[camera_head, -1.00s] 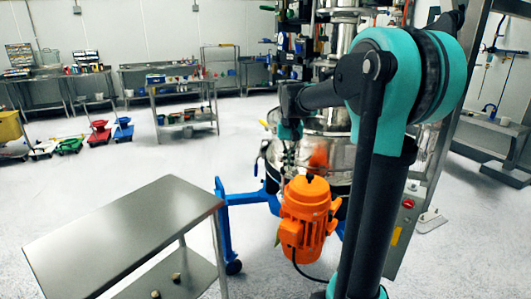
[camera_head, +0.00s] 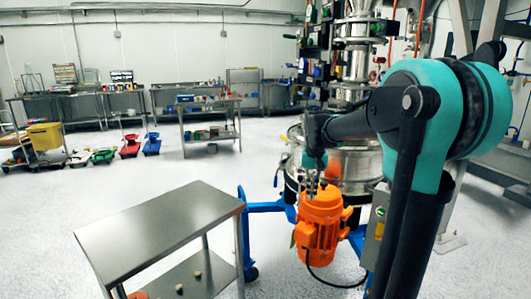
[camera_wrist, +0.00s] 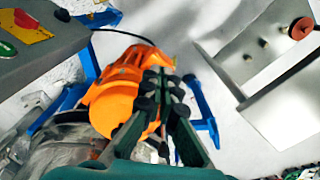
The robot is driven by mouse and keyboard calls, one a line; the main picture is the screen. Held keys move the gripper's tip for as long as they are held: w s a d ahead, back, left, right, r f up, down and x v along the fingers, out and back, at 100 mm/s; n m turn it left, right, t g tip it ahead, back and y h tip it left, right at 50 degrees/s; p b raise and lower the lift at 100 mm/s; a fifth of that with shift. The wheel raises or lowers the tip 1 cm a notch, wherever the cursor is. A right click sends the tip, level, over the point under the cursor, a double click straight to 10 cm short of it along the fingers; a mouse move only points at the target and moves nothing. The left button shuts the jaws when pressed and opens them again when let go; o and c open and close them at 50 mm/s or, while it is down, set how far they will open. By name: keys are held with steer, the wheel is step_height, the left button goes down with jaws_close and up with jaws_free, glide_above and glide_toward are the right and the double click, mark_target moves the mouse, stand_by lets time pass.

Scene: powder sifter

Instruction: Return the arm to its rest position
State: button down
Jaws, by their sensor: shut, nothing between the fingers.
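My arm (camera_head: 425,95), teal and black, is bent at the right of the head view. It reaches left toward the sifter. My gripper (camera_head: 312,188) hangs pointing down in front of the steel sifter (camera_head: 357,165), near the top of the orange motor (camera_head: 321,230). In the wrist view my gripper (camera_wrist: 160,75) has its dark fingers together with nothing between them. They overlap the orange motor (camera_wrist: 112,105) in that picture; whether they touch it I cannot tell.
A steel table (camera_head: 160,225) stands left of the sifter, its top bare. Its lower shelf holds small pieces and a red-orange round part (camera_wrist: 300,28). The sifter's blue wheeled frame (camera_head: 247,225) is close to the table. Open floor lies behind; benches line the back wall.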

steer(key=s+d+f+n+t, duration=0.1)
steer(key=s+f+t, duration=0.1)
steer(key=s+f, duration=0.7)
steer(key=s+d+f+n+t, duration=0.1)
steer(key=s+d+f+t, duration=0.1)
steer(key=s+f, duration=0.7)
steer(key=s, duration=0.3)
steer(key=shift+s, duration=0.35)
stand_by(1.6)
